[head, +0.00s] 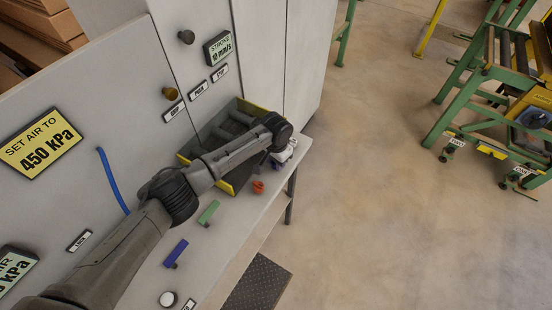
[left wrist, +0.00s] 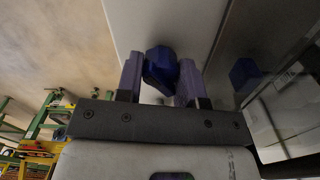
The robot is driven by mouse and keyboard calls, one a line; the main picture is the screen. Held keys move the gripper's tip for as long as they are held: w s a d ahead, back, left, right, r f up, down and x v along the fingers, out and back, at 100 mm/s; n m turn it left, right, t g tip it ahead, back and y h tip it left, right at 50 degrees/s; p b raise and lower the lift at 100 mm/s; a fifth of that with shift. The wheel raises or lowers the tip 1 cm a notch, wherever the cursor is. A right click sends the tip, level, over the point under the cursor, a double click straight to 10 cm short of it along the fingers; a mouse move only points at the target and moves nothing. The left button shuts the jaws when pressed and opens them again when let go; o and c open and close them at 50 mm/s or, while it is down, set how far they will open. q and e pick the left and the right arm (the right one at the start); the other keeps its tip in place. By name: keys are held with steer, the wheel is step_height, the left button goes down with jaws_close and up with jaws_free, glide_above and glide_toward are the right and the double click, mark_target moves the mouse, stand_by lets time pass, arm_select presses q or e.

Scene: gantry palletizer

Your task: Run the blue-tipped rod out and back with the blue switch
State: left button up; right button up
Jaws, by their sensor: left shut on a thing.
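My left arm reaches across the grey counter in the head view, and my left gripper (head: 284,154) is at the counter's far right end, partly hidden by my wrist. In the left wrist view, the two fingers of my left gripper (left wrist: 160,62) stand on either side of a dark blue switch knob (left wrist: 160,70) and are shut on it. In the head view the blue switch is mostly hidden by my gripper. I cannot make out the blue-tipped rod in either view. My right gripper is not in view.
A blue lever (head: 175,253), a green lever (head: 208,213), and a red knob (head: 258,187) stand along the counter. A yellow-edged dark tray (head: 187,158) lies behind my forearm. A yellow sign (head: 40,143) reads 450 kPa. Open floor (head: 390,220) lies to the right.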

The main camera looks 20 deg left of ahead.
arm_select(q)
steer(key=n+p, duration=0.1)
steer(key=p, duration=0.1)
steer(key=n+p, duration=0.4)
steer(key=shift+d+r, duration=0.1)
steer(key=shift+r, duration=0.15)
steer(key=n+p, duration=0.1)
steer(key=n, duration=0.1)
steer(key=shift+n, duration=0.4)
steer(key=shift+f+n+p, duration=0.15)
steer(key=shift+n+p, duration=0.75)
steer(key=shift+n, duration=0.6)
steer(key=o, duration=0.9)
